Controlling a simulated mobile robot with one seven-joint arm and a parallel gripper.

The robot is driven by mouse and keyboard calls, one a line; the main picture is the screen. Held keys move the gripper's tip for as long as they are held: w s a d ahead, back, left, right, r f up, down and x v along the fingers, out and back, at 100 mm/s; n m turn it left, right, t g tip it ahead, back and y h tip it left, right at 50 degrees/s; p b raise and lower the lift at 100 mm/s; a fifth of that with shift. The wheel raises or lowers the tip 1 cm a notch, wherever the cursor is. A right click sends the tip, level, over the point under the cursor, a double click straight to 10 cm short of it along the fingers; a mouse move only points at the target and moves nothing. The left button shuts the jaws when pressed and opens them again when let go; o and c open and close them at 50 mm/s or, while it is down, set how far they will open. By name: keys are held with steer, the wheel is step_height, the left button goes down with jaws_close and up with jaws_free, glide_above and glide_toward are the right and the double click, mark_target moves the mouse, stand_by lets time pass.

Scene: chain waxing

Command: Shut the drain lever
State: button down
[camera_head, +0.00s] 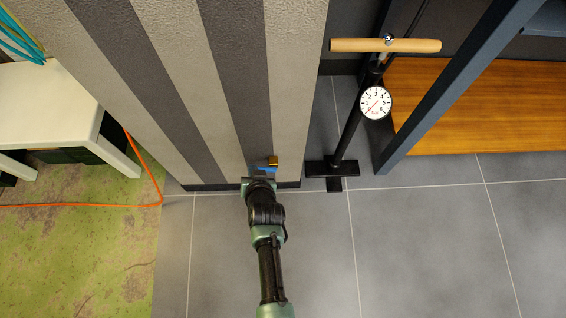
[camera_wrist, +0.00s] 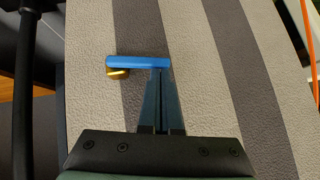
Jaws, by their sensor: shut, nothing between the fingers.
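The drain lever (camera_wrist: 135,61) is a blue bar, lying level across the wrist view. A brass fitting (camera_wrist: 118,72) sits under its left end. In the head view the lever (camera_head: 264,171) shows as a small blue piece beside the brass fitting (camera_head: 273,161), low on the striped face. My gripper (camera_wrist: 160,73) is shut and empty, its fingertips at the lever's right end in the wrist view. I cannot tell whether they touch it. In the head view my gripper (camera_head: 259,181) partly hides the lever.
The striped grey panel (camera_head: 215,80) stands behind the lever. A black floor pump (camera_head: 345,130) with a wooden handle and a dial stands to its right. A blue-grey frame post (camera_head: 445,85) is further right. An orange hose (camera_head: 90,205) and a white table (camera_head: 60,110) are left. Tiled floor in front is clear.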

steer(key=shift+a+f, duration=0.3)
steer(key=shift+f, duration=0.25)
stand_by(0.5)
steer(key=s+r+p, duration=0.7)
steer(key=r, duration=0.4)
steer(key=shift+d+p, duration=0.15)
steer(key=shift+p, duration=0.25)
